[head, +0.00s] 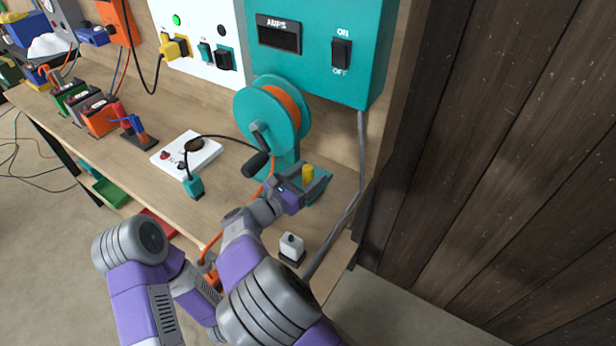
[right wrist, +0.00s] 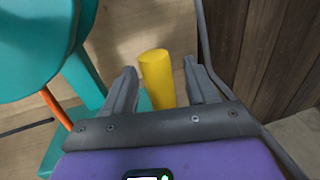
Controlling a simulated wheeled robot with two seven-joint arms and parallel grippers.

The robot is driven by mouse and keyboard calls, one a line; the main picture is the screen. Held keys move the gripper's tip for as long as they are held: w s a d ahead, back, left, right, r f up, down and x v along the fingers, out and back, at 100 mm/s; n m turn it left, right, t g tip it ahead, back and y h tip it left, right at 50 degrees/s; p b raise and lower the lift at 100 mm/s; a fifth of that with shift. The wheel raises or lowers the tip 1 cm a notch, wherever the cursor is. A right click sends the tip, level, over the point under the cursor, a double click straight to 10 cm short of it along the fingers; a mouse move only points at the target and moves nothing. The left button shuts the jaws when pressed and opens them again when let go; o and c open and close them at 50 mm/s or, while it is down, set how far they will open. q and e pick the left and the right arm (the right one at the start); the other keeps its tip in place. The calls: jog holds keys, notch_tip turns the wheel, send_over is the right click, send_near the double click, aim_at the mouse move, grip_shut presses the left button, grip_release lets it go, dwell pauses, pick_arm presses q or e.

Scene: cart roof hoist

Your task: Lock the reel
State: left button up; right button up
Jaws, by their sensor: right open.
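The teal reel (head: 271,115) with orange cord stands on a teal base on the bench. It has a crank with a black handle (head: 255,164). A yellow peg (head: 307,174) stands upright on the base, to the right of the reel post. My right gripper (head: 307,187) is at the peg. In the right wrist view, the yellow peg (right wrist: 157,78) stands between the two open fingers, with a gap visible on both sides. The reel's edge (right wrist: 40,45) fills the upper left there. My left gripper does not show in the head view.
A teal box with an ON/OFF switch (head: 341,53) hangs above the reel. A white plate (head: 187,154) with a black cable lies to the left. A wood wall (head: 480,150) closes the right side.

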grip_shut()
jog(key=shift+s+d+m, duration=0.35)
jog(key=shift+d+m, duration=0.15)
jog(key=shift+m, duration=0.5)
jog(key=m, duration=0.1)
jog(key=s+d+f+m+y, duration=0.1)
jog(key=m, duration=0.1)
jog(key=shift+s+d, duration=0.1)
jog(key=shift+d, duration=0.2)
grip_release()
jog(key=shift+r, duration=0.2)
notch_tip(320, 180, up, 10)
jog(key=p, duration=0.3)
